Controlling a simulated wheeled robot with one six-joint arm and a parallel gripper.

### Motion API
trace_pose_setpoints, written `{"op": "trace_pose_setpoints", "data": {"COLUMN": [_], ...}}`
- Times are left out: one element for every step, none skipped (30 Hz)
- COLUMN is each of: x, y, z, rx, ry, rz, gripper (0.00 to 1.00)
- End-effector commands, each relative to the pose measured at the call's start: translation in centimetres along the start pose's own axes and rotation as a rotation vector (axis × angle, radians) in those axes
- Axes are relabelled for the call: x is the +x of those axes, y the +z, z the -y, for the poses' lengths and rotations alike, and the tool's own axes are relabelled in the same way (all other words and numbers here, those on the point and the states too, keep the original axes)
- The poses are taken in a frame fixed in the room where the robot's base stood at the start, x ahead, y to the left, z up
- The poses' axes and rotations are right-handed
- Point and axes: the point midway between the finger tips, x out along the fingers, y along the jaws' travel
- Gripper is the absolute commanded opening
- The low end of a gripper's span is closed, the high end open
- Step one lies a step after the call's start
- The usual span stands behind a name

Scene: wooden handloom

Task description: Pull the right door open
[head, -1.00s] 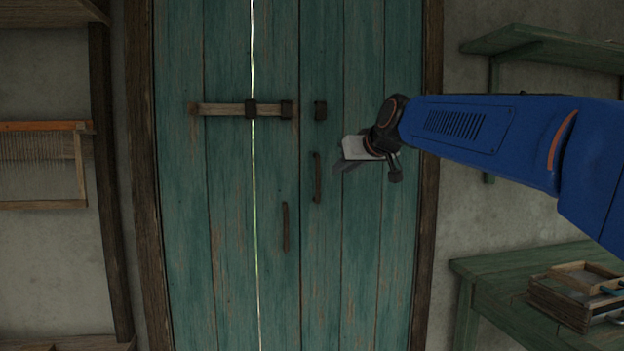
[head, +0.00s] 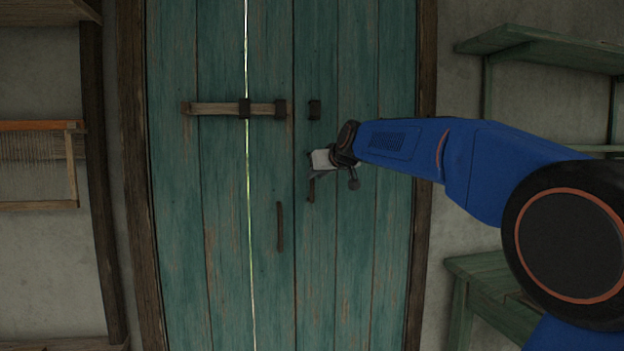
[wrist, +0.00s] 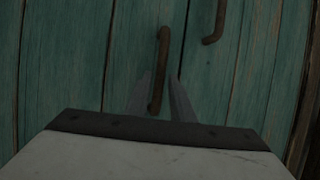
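The teal plank right door (head: 355,250) stands shut, flush with the left door (head: 222,260). Its dark upright handle (head: 311,188) is partly hidden behind my gripper (head: 312,172). In the wrist view, my gripper (wrist: 158,95) is open, with one finger on each side of this handle (wrist: 163,50). I cannot tell whether the fingers touch it. The left door's handle (head: 280,227) is lower and to the left; it also shows at the upper right of the wrist view (wrist: 218,20).
A wooden bar (head: 215,108) sits in brackets on the left door, clear of the right door's bracket (head: 314,110). A green shelf (head: 540,48) and green table (head: 480,275) stand at the right. A wooden frame (head: 40,127) hangs at the left.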

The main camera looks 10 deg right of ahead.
Motion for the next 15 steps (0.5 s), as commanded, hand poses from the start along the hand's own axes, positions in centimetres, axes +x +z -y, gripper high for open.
{"op": "trace_pose_setpoints", "data": {"x": [0.9,1.4,2.0,2.3,2.7,3.1,3.4,3.7,3.9,4.1,4.2,4.3,4.4,4.5,4.5], "y": [0.1,0.1,0.1,0.1,0.1,0.1,0.1,0.0,0.0,0.0,0.0,0.0,0.0,0.0,0.0], "z": [0.0,0.0,0.1,0.1,0.1,0.1,0.0,0.0,0.0,0.0,0.0,0.0,0.0,0.0,0.0], "rx": [0.0,0.0,0.0,0.0,0.0,0.0,0.0,0.0,0.0,0.0,0.0,0.0,0.0,0.0,0.0], "ry": [-0.001,-0.001,-0.001,-0.001,-0.001,-0.001,-0.001,-0.001,0.0,0.0,0.0,0.0,0.0,0.0,0.0], "rz": [0.002,0.003,0.003,0.002,0.002,0.002,0.002,0.001,0.001,0.0,0.0,0.0,0.0,0.0,0.0], "gripper": [0.22,0.22,0.22,0.22,0.22,0.22,0.22,0.22,0.22,0.22,0.22,0.22,0.22,0.22,0.22]}}
